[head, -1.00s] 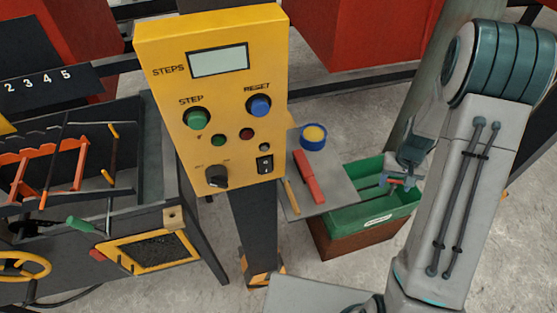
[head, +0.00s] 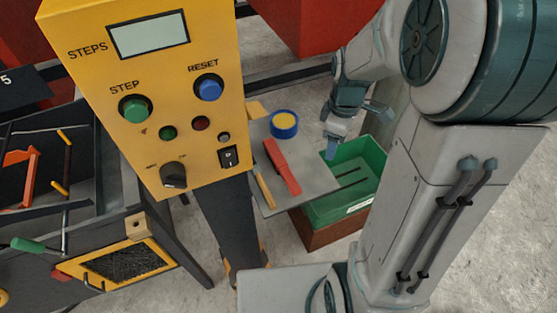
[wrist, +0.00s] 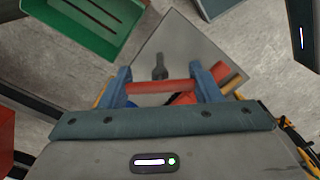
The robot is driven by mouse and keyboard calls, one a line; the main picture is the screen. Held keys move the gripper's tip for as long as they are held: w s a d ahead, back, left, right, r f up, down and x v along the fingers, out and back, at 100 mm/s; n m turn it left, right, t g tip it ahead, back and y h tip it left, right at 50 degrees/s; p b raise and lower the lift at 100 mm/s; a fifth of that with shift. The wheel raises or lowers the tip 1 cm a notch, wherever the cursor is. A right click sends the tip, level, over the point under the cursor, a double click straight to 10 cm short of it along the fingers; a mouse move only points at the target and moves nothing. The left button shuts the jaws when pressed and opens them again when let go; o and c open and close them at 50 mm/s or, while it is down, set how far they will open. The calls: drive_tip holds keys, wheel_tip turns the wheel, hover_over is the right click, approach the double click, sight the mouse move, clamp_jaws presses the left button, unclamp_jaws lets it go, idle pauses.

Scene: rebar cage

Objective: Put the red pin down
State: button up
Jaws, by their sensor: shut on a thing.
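The red pin (wrist: 158,87) lies crosswise between the two blue fingers of my gripper (wrist: 162,84) in the wrist view. A short dark shaft (wrist: 160,65) lines up with the middle of its red bar and points away from the palm. In the head view my gripper (head: 332,145) hangs by the back left of the green bin, right of the grey plate (head: 312,182); the pin is not clear there. In the wrist view the pin shows in front of the plate (wrist: 200,45); the height between them is unclear.
The plate holds a red tool (head: 281,166), a blue-yellow roll (head: 285,124) and a yellow stick (head: 264,191). The green bin (head: 370,165) sits right of it in a brown box. A yellow control panel (head: 150,95) stands left. The plate's right part is bare.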

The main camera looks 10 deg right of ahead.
drive_tip(key=s+a+r+n+b, duration=0.2)
drive_tip(key=s+r+n+b, duration=0.15)
drive_tip(key=s+n, duration=0.65)
drive_tip(key=shift+w+a+f+p, duration=0.25)
drive_tip(key=shift+w+a+f, duration=0.1)
drive_tip(key=shift+w+f, duration=1.55)
drive_tip(key=shift+w+a+f+p, duration=0.3)
drive_tip(key=shift+w+a+f, duration=0.1)
drive_tip(key=shift+w+f, duration=1.4)
drive_tip(key=shift+w+a+f+p, duration=0.25)
drive_tip(key=shift+w+a+f, duration=0.1)
drive_tip(key=shift+w+f, duration=1.55)
drive_tip(key=shift+w+r, duration=0.15)
drive_tip(key=shift+w, duration=0.05)
drive_tip(key=o, duration=1)
